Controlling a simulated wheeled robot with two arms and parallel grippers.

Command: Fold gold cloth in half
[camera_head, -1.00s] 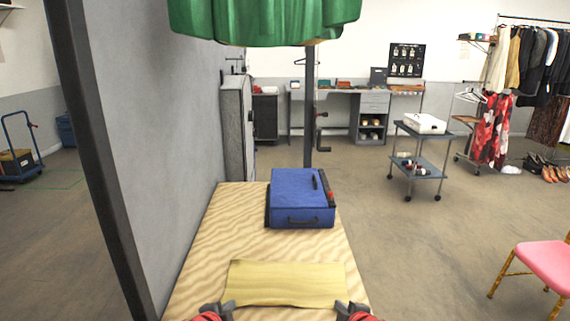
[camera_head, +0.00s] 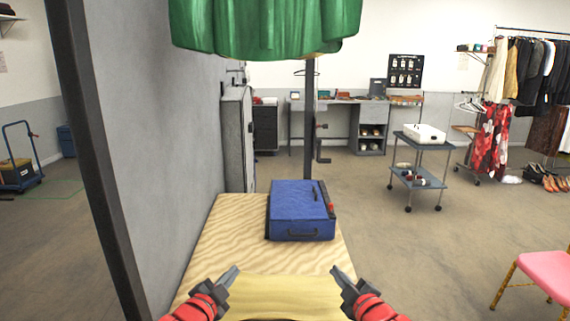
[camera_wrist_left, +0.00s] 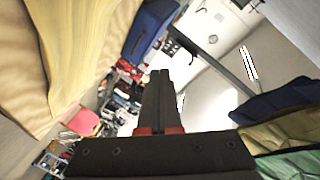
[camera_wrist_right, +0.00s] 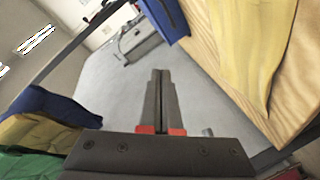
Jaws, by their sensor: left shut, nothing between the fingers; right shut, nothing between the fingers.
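The gold cloth (camera_head: 285,297) lies on the near end of the wooden table. Its far edge shows between my grippers, and its near edge runs out of the head view. My left gripper (camera_head: 236,270) is shut and empty beside the cloth's left side. My right gripper (camera_head: 335,270) is shut and empty beside its right side. Both appear raised above the table. The cloth also shows at the left of the left wrist view (camera_wrist_left: 75,45) and at the upper right of the right wrist view (camera_wrist_right: 252,45). I cannot tell how many layers it has.
A blue case (camera_head: 300,210) stands on the wooden table (camera_head: 235,235) beyond the cloth. A grey wall (camera_head: 165,150) runs along the table's left. Green fabric (camera_head: 265,25) hangs overhead. Floor to the right is open, with a pink chair (camera_head: 545,272) and a cart (camera_head: 422,145).

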